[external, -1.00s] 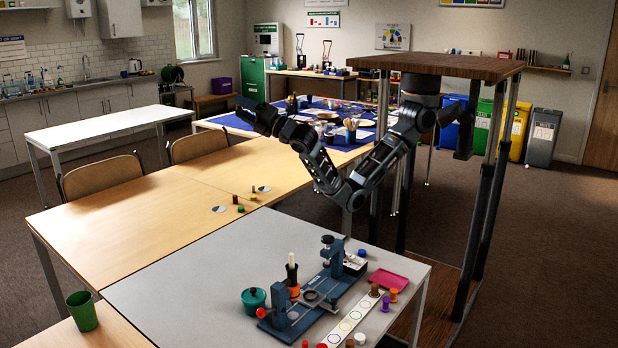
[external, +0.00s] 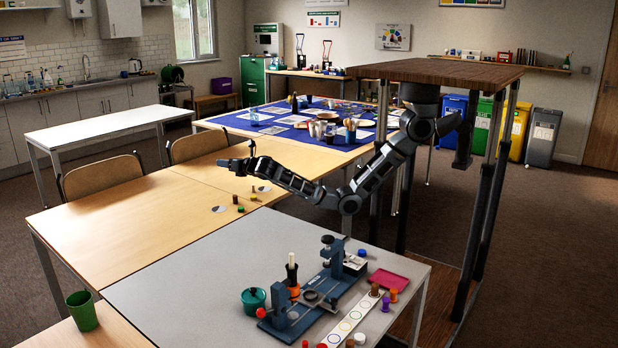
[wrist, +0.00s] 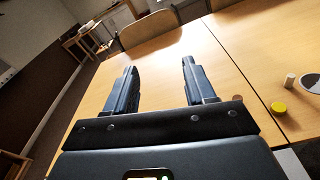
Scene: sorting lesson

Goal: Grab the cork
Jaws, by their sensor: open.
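A small tan cylinder, which looks like the cork (wrist: 289,80), stands on the wooden table at the right side of the wrist view. In the external view the cork (external: 235,199) is a small brown upright piece near the table seam. My gripper (external: 228,163) is above the wooden table, higher than the cork and apart from it. In the wrist view my gripper (wrist: 158,80) has its two fingers wide apart, with only bare tabletop between them. The cork lies to the right of both fingers.
Beside the cork are a yellow disc-like piece (wrist: 278,108) and a flat grey-white disc (wrist: 312,83). A brown round piece (wrist: 237,97) is partly hidden behind my gripper. Chairs (external: 98,176) stand along the far side. The grey table (external: 190,265) in front holds a blue press.

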